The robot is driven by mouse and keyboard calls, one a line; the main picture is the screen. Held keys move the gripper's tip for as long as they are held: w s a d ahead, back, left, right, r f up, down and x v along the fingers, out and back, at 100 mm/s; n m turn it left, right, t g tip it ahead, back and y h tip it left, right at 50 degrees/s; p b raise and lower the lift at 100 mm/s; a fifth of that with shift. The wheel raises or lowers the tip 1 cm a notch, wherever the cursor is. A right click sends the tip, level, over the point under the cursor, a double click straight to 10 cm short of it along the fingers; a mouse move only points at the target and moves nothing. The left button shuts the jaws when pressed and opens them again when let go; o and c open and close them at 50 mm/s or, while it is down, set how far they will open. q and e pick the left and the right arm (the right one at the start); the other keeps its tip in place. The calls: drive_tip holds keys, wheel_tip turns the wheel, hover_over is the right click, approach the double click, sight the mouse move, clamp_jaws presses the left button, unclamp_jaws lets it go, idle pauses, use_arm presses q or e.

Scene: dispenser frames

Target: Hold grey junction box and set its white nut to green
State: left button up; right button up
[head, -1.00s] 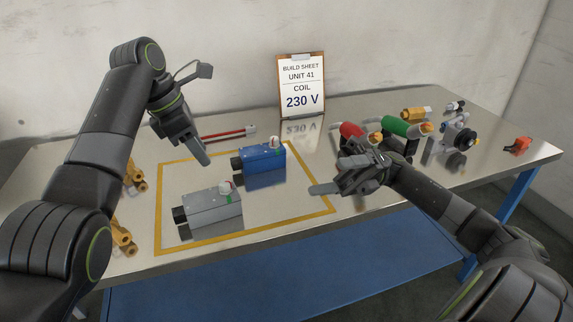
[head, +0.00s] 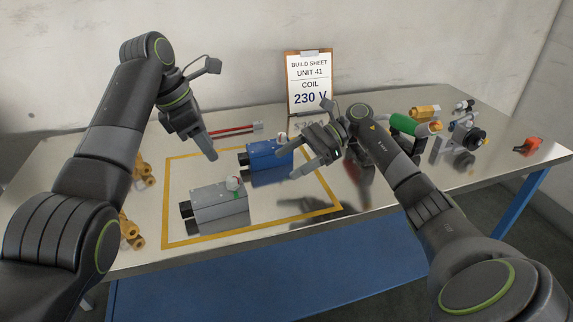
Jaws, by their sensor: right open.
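The grey junction box (head: 219,204) sits inside the yellow outline at its front left. On its top right is a small white nut (head: 232,184), with a green mark just below it and a little red on it. My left gripper (head: 212,157) hangs above and behind the grey box, apart from it; its jaws are seen edge-on. My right gripper (head: 300,168) is open and empty, above the table to the right of the grey box, near the blue box (head: 266,156). It touches neither box visibly. The blue box carries a similar white knob (head: 282,138).
A build sheet (head: 310,84) reading coil 230 V stands at the back. Brass fittings (head: 131,230) lie at the left. A red rod (head: 232,131) lies behind. A green cylinder (head: 403,124), a valve (head: 468,135) and an orange part (head: 528,146) are at right.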

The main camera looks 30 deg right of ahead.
sight(231, 200)
drive_tip(key=shift+a+f, duration=0.25)
drive_tip(key=shift+f, duration=0.05)
drive_tip(key=x, duration=1.6)
drive_tip(key=shift+a+f, duration=0.25)
drive_tip(key=shift+a, duration=0.1)
drive_tip(key=c, duration=1.2)
